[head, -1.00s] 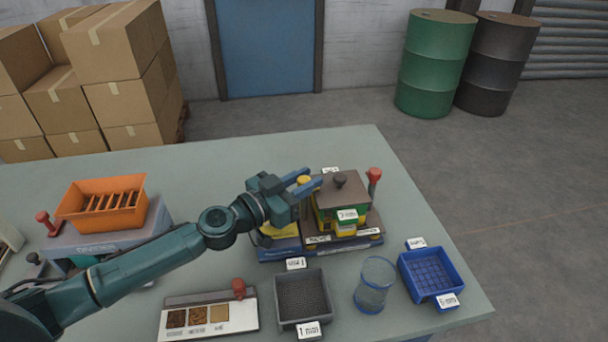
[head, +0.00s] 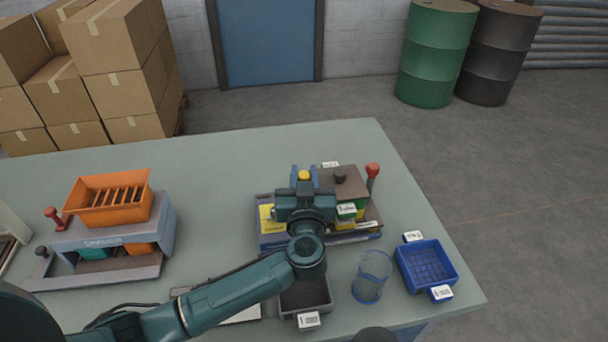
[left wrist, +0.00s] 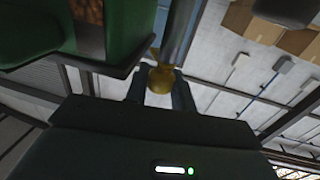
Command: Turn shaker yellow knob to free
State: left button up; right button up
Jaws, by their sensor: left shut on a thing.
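The shaker (head: 343,187) is a brown-topped, green and yellow machine on a blue base at the right part of the table. Its yellow knob (head: 304,175) sits at the machine's back left. My left gripper (head: 304,176) is over the machine's left side, its two blue fingers on either side of the knob and shut on it. In the left wrist view the yellow knob (left wrist: 161,79) shows between the fingers, beside a grey post and the green body. My left gripper and wrist hide part of the machine's front.
A red-knobbed lever (head: 373,171) stands at the machine's right. A dark tray (head: 318,308), a clear glass (head: 371,278) and a blue crate (head: 427,267) stand in front. An orange-topped divider (head: 108,205) is at left.

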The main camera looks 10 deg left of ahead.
pick_arm(q)
jog(key=shift+n+g+y, duration=0.8)
jog(key=shift+n+y, duration=0.7)
jog(key=shift+y, duration=0.7)
jog(key=o, duration=1)
jog(key=shift+c, duration=0.2)
jog(key=shift+s+d, duration=0.1)
